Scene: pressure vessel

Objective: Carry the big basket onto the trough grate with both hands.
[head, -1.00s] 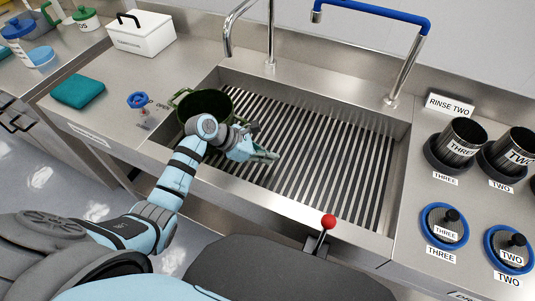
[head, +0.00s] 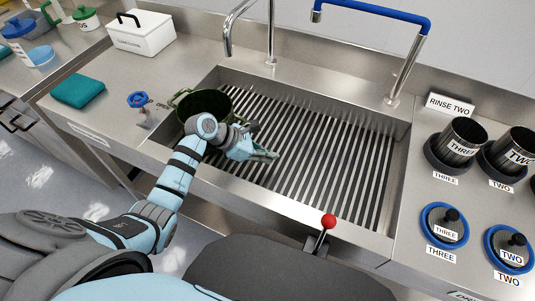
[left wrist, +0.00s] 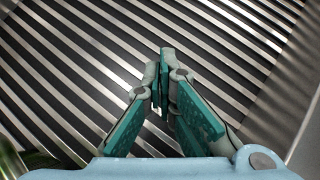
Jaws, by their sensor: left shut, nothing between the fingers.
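The big basket looks like a dark green, round vessel (head: 213,101) with a loop handle at its left, at the left end of the trough. My left arm hides part of its front. It appears to stand on the trough grate (head: 330,150), a set of metal slats. My left gripper (head: 272,155) is over the grate to the right of the basket, shut and empty. In the left wrist view its fingertips (left wrist: 165,62) meet above the slats. A blurred green piece at that view's lower left may be the basket. My right gripper is not in view.
Two taps stand behind the trough. A red-knobbed lever (head: 328,222) is at the front edge. A blue valve wheel (head: 138,99) and a teal cloth (head: 78,91) are on the left counter. Dark cups (head: 462,138) and blue-rimmed lids are at the right. The right of the grate is clear.

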